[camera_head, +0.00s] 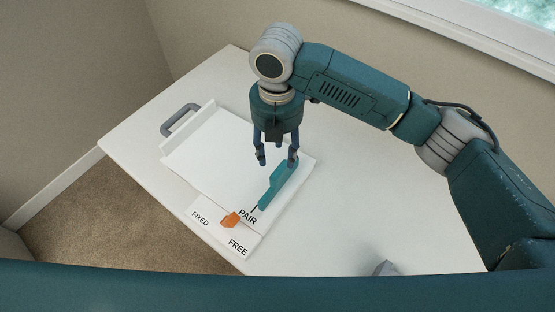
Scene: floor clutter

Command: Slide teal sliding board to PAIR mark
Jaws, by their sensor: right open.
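My right gripper (277,159) is open and points down over the board's upper end. One fingertip is over or beside the teal board and the other is over the white panel. I cannot tell whether the fingertip touches the board. My left gripper is not in view.
The white panel (207,150) has raised edges and a grey handle (180,119) at its far left. An orange piece (231,219) sits near the FIXED and FREE labels. The white table (360,210) is mostly clear to the right. A wall rises behind it.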

